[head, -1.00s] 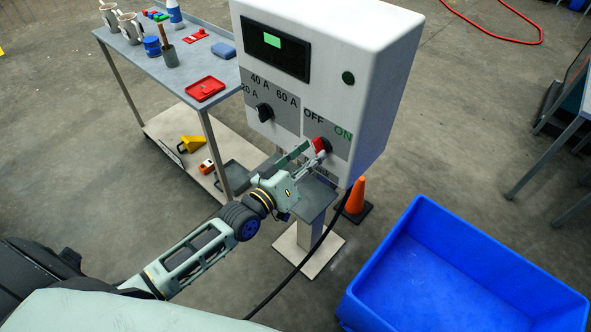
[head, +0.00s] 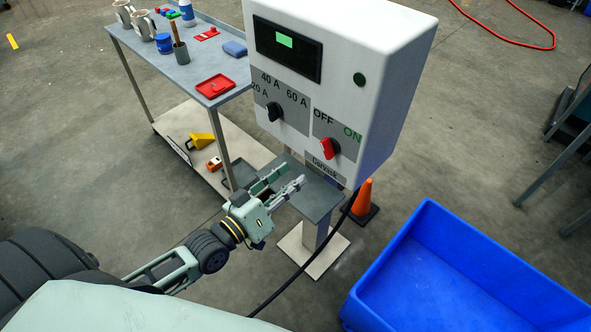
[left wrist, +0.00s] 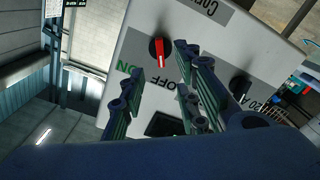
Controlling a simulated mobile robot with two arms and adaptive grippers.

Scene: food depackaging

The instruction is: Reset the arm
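My left gripper (head: 284,184) is open and empty in the head view, in front of and below the white control box (head: 395,60). It is apart from the red switch knob (head: 329,149), which sits between the OFF and ON labels. In the left wrist view the red knob (left wrist: 159,52) shows beyond the spread fingers (left wrist: 165,88), with nothing between them. A black dial (head: 274,112) is on the box near the 20 A mark, and the box's screen (head: 285,41) shows a green patch. My right gripper is not in view.
A grey table (head: 190,71) with mugs, a red tray (head: 215,86) and tools stands at the left. A blue bin (head: 440,290) is at the lower right. An orange cone (head: 363,195) stands by the box's post. A black cable (head: 290,277) runs along the floor.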

